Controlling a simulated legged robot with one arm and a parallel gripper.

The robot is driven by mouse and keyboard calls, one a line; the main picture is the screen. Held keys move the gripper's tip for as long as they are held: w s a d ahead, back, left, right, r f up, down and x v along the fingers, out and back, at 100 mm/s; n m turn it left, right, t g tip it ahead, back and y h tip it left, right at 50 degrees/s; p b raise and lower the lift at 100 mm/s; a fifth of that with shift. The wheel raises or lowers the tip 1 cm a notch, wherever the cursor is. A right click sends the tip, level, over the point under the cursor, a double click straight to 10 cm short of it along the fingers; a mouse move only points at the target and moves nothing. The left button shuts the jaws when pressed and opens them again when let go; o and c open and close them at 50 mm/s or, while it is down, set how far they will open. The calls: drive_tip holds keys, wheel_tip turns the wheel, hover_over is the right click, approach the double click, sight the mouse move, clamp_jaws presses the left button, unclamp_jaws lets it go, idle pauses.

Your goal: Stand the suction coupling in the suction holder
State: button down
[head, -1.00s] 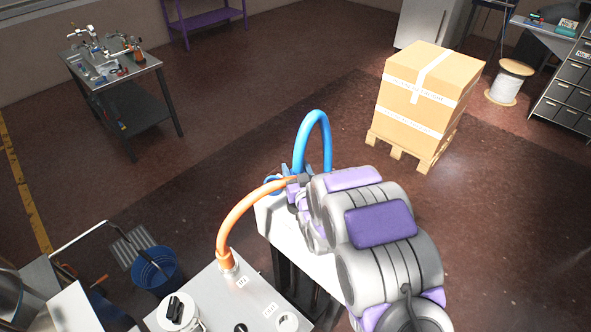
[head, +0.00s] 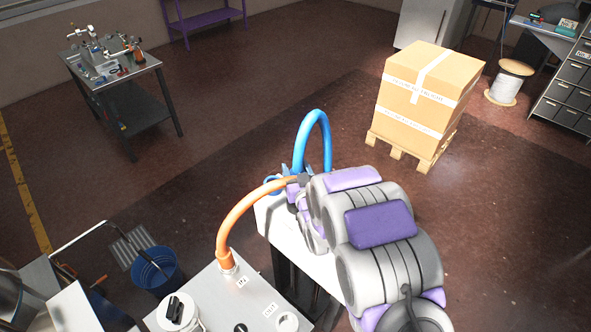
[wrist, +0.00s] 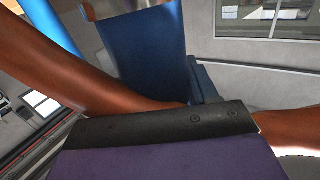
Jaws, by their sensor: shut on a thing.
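An orange hose (head: 236,218) rises from a fitting on the filler's light top and bends over to my gripper (head: 293,186). My gripper is shut on the orange hose near its far end, above the end of a white bench. In the wrist view, the hose (wrist: 75,75) crosses behind a dark finger pad and comes out at the right. A blue part (head: 271,185) shows beside the gripper, and a blue block (wrist: 150,55) stands just beyond the hose in the wrist view. I cannot tell which blue part is the suction holder. The coupling end is hidden or not distinguishable.
A blue hose (head: 316,122) arches up just behind my gripper. The white bench (head: 290,238) runs under my arm. A blue bucket (head: 155,272) stands at the lower left. A wrapped carton (head: 425,95) on a pallet stands behind at the right. Open floor lies between.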

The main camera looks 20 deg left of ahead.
drive_tip(key=shift+f+b, duration=0.5)
drive_tip(key=shift+f, duration=1.65)
drive_tip(key=shift+c, duration=1.1)
unclamp_jaws()
